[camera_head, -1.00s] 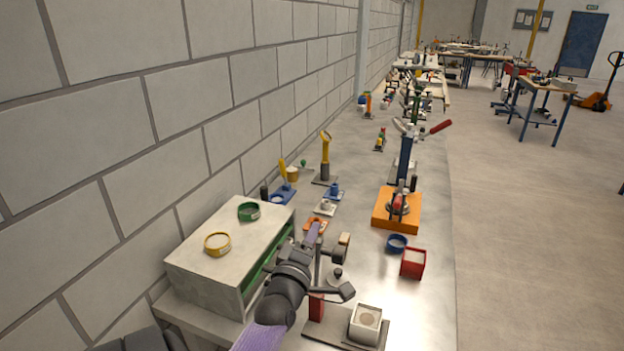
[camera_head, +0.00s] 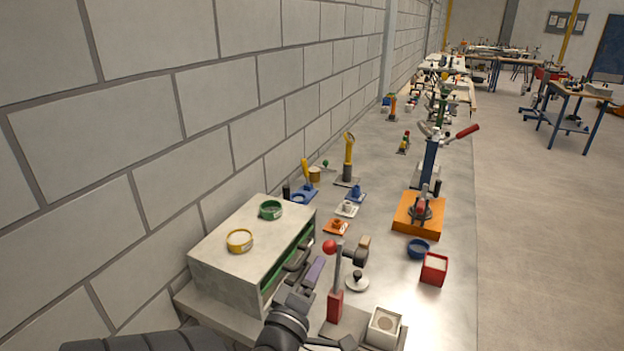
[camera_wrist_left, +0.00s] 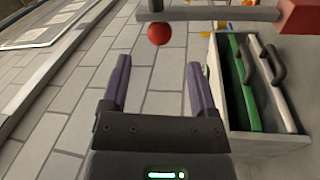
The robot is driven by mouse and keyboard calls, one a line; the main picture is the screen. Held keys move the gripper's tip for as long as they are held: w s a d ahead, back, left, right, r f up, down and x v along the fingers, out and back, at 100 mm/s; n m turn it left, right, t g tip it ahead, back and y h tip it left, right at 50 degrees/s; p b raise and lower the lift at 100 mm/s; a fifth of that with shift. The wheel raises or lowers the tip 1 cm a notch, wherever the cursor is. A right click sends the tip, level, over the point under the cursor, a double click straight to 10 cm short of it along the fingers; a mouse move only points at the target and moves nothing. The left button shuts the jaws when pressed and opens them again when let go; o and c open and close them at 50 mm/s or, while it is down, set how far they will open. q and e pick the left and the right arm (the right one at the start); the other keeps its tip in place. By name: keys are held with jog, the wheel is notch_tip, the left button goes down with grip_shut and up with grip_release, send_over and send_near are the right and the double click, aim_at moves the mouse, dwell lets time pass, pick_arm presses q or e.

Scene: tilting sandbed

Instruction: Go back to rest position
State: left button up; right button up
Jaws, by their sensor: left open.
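My left gripper (camera_head: 312,272) is open and empty, with purple fingers, beside the open front of the pale box and left of the red-knobbed lever. Its two fingers also show apart in the left wrist view (camera_wrist_left: 158,75), with nothing between them. The lever's red ball (camera_head: 330,246) tops a grey rod above a red block (camera_head: 335,307); the ball shows beyond the fingers in the wrist view (camera_wrist_left: 159,33). A white square cup (camera_head: 384,326) stands on the same base plate. My right gripper is not in view.
The pale box (camera_head: 225,272) carries a yellow ring (camera_head: 239,240) and a green ring (camera_head: 271,210). A red cube-shaped bin (camera_head: 433,268), a blue ring (camera_head: 418,248) and an orange base (camera_head: 418,214) stand to the right. The brick wall runs along the left.

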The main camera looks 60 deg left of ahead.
pick_arm(q)
jog(key=shift+s+d, duration=0.2)
jog(key=shift+s, duration=0.1)
